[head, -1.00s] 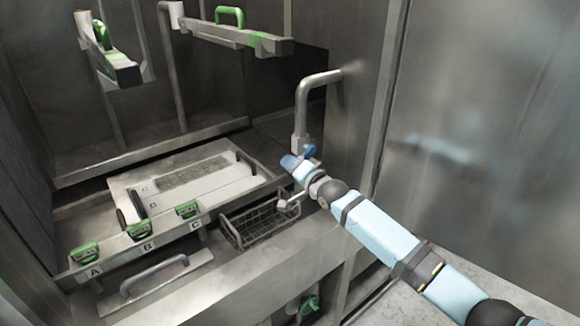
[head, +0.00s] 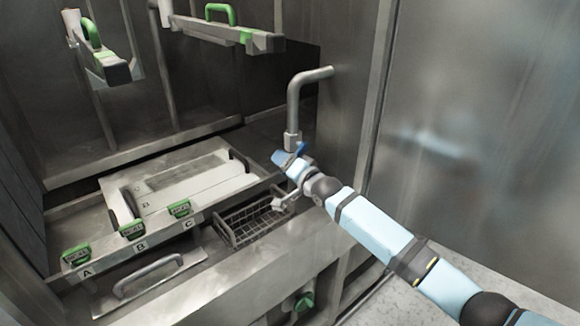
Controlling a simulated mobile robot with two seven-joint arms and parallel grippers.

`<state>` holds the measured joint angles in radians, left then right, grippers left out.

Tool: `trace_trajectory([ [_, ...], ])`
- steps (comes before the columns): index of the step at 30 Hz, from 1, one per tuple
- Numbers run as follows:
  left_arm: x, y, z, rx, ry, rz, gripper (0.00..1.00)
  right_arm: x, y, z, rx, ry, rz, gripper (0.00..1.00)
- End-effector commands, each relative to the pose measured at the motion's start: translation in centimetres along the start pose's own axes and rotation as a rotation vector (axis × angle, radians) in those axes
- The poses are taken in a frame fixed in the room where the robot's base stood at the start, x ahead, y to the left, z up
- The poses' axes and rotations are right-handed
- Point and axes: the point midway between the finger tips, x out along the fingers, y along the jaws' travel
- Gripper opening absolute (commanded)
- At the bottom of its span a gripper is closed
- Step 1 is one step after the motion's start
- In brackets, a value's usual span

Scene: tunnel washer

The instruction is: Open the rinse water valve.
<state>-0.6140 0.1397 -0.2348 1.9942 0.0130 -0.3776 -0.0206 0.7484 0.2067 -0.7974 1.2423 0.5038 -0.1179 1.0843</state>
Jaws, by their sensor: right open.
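The rinse water valve shows as a small blue handle (head: 301,148) at the lower end of a bent grey pipe (head: 293,105) that comes out of the right-hand wall. My right arm reaches in from the lower right. My right gripper (head: 285,178) is at the valve, just below and in front of the pipe's end, and is open. The gripper and wrist hide part of the valve, and I cannot tell whether the fingers touch the handle. My left gripper is not in view.
A wire basket (head: 250,222) sits just below my right gripper. To its left is a panel with green latches (head: 132,231) marked A, B and C and a grey bar handle (head: 148,275). A green knob (head: 304,301) is low down. Wash arms with green handles (head: 220,13) hang above.

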Motion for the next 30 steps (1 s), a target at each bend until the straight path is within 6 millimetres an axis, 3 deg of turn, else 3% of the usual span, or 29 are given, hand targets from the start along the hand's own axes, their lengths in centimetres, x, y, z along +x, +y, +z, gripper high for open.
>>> trace_trajectory([
  [5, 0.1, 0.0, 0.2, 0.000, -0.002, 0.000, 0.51, -1.9, 0.2, 0.1, 0.002, -0.001, 0.001, 0.49],
  [18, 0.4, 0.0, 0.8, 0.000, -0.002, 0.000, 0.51, -11.4, 0.1, 0.1, 0.000, -0.001, 0.001, 0.49],
  [24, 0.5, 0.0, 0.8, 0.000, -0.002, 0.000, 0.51, -13.4, 0.1, 0.0, 0.000, 0.000, 0.000, 0.49],
  [30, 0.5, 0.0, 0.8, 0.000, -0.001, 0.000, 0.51, -13.8, 0.0, 0.0, 0.000, 0.000, 0.001, 0.49],
])
